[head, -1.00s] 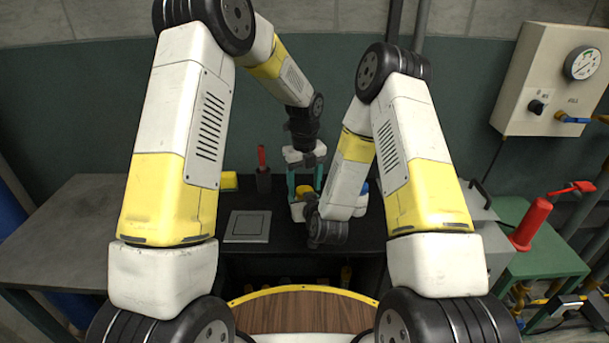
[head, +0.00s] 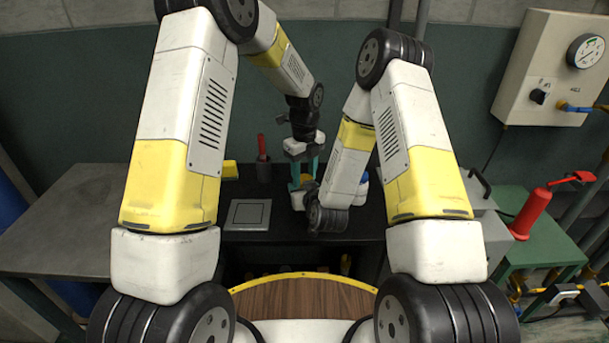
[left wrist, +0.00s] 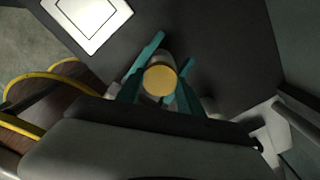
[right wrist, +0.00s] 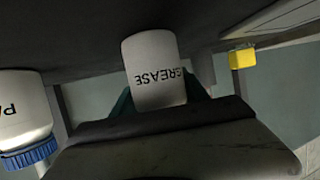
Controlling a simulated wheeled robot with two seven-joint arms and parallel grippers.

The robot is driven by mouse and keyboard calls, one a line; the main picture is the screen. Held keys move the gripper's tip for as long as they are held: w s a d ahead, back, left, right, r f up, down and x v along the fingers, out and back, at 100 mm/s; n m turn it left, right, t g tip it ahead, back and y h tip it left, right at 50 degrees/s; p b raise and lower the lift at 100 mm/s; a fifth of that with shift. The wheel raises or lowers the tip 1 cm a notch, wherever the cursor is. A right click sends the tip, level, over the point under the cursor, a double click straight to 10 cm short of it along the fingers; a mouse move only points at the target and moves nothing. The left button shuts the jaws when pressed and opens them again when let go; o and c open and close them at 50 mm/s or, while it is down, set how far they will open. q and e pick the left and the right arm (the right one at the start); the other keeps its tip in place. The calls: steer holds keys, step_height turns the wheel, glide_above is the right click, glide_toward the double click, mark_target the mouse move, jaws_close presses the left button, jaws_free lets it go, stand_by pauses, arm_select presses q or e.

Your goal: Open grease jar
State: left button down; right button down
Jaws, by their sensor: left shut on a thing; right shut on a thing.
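The grease jar has a white body (head: 298,199) and a yellow lid (head: 305,178), and stands on the dark bench top. My left gripper (head: 306,172) reaches down from above, its teal fingers shut on the lid. In the left wrist view the round lid (left wrist: 160,80) sits between the fingers. My right gripper (right wrist: 158,98) is shut on the jar body from the side. The right wrist view shows the body (right wrist: 150,58) with the word GREASE upside down. The jar's neck is hidden there, so I cannot tell how loose the lid is.
A white bottle with a blue cap (right wrist: 30,153) stands beside the jar. A square plate (head: 247,214), a yellow block (head: 230,170) and a red-handled tool in a dark holder (head: 263,170) are to the left. The bench further left (head: 75,215) is clear.

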arm_select(q)
steer(key=n, duration=0.3)
steer(key=shift+n, duration=0.3)
